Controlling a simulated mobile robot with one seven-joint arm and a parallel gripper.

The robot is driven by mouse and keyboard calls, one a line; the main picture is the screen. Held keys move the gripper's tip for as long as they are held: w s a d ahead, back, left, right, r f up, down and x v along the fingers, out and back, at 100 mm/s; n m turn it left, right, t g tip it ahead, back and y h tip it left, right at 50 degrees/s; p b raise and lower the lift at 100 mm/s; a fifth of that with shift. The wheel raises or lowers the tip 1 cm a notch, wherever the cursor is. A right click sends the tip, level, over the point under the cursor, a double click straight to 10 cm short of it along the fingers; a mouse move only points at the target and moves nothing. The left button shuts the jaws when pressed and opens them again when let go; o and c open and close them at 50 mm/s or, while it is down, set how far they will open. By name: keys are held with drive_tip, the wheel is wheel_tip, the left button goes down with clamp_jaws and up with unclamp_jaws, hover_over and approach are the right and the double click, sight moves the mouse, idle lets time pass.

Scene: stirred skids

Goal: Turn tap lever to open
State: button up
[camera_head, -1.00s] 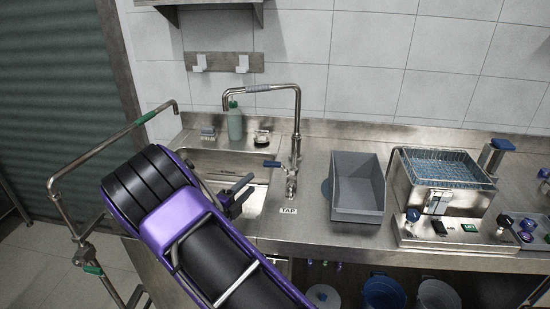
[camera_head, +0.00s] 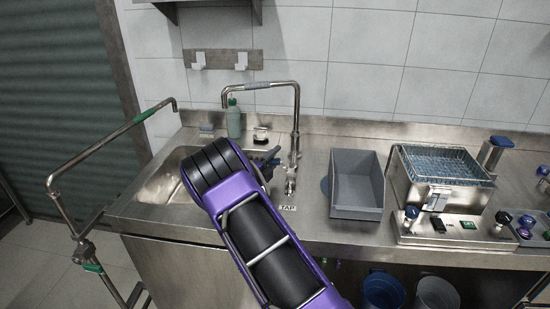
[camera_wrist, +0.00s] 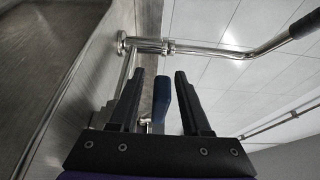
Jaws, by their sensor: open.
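The steel tap (camera_head: 296,120) stands at the right rim of the sink, its spout arching left, above a "TAP" label. It also shows in the wrist view (camera_wrist: 145,45) as a chrome pipe. Its blue-handled lever (camera_wrist: 161,98) sits between the two black fingers of my gripper (camera_wrist: 160,75), closer to the left one. The fingers are open, with a visible gap to the right of the lever. In the head view my gripper (camera_head: 268,160) is beside the tap body, partly hidden by my purple-and-black wrist. I cannot tell the lever clearly there.
A grey bin (camera_head: 358,185) stands on the counter right of the tap. A basket unit (camera_head: 440,190) is further right. A green bottle (camera_head: 233,120) stands behind the sink (camera_head: 160,185). A pipe stand (camera_head: 105,150) rises at left.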

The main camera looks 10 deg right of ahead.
clamp_jaws()
idle(1.4)
